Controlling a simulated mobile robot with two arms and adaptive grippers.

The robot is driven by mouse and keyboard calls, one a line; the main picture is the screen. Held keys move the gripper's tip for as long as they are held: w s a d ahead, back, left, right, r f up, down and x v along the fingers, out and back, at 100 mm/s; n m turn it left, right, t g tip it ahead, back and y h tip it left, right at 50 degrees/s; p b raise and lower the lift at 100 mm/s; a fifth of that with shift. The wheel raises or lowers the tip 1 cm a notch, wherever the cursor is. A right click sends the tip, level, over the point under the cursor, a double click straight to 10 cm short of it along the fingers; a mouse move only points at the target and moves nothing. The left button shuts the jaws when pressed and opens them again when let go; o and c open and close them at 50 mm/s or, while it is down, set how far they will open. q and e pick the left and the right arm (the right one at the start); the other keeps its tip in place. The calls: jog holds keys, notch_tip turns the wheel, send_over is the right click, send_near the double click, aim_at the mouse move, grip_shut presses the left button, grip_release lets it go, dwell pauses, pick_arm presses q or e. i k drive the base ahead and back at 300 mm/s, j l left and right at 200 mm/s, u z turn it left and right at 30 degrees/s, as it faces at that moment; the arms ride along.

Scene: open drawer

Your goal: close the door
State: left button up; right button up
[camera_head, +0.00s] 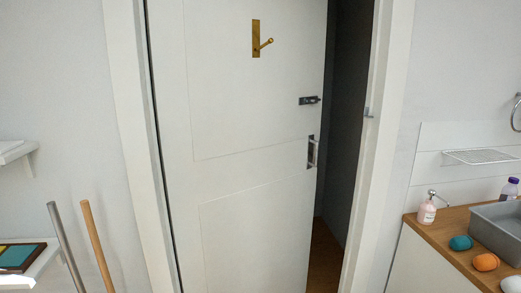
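A white panelled door (240,180) stands ajar in the head view. Its left edge is at the frame, and a dark gap (340,150) shows along its right edge. A silver pull handle (314,153) sits on the door near that edge. A small dark latch (309,100) is above the handle, and a brass hook (259,42) is near the top. A small metal catch (369,112) is on the right jamb. Neither of my grippers is in view.
White shelves are at the left, the lower one bearing a coloured tray (20,257). Two poles (97,245) lean nearby. Nothing visible blocks the door.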

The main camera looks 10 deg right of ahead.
aim_at(239, 134)
jog(key=i+l+z, duration=0.35)
jog(key=i+l, duration=0.55)
